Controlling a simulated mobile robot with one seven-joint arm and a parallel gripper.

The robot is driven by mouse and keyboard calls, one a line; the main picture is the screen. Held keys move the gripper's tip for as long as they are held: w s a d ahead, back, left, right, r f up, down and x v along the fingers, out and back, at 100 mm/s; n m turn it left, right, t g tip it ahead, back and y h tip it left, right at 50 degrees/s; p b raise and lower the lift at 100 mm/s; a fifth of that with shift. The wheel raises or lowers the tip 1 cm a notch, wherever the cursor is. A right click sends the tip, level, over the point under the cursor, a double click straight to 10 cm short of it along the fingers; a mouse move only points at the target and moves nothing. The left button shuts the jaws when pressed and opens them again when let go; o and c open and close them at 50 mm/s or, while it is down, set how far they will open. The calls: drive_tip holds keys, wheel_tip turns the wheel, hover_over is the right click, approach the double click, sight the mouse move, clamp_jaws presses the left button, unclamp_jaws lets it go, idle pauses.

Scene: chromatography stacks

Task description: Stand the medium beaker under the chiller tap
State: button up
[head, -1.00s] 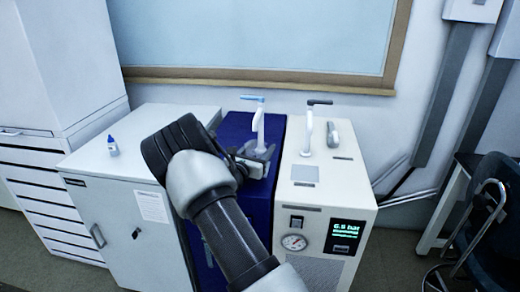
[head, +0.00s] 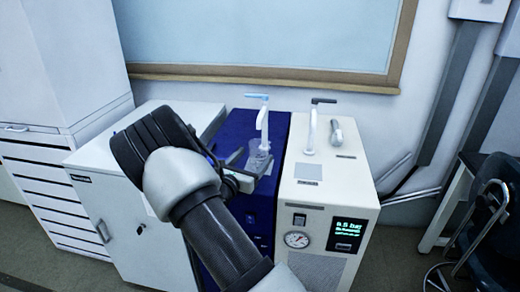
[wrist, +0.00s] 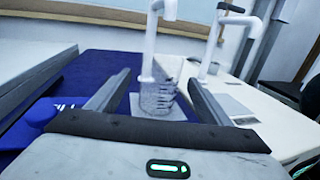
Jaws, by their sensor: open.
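The clear beaker (wrist: 158,98) stands upright on a pale square plate (wrist: 180,113) on top of the blue unit, below the white tap's spout. It also shows in the head view (head: 259,160), partly behind my gripper. The tap (head: 263,120) has a blue lever and rises from the blue unit (head: 238,130). My gripper (head: 251,164) is open. In the wrist view its fingers (wrist: 158,80) lie on either side of the beaker's near side, with gaps between. I cannot tell the beaker's size class.
A beige machine (head: 335,192) with a dark-levered tap (head: 311,130), gauge and lit display adjoins on the right. A white cabinet (head: 88,155) stands on the left, partly hidden by my arm. A window and wall are behind. A dark chair (head: 490,205) is at far right.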

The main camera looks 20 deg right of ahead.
sight(254, 156)
drive_tip(key=shift+v, duration=1.75)
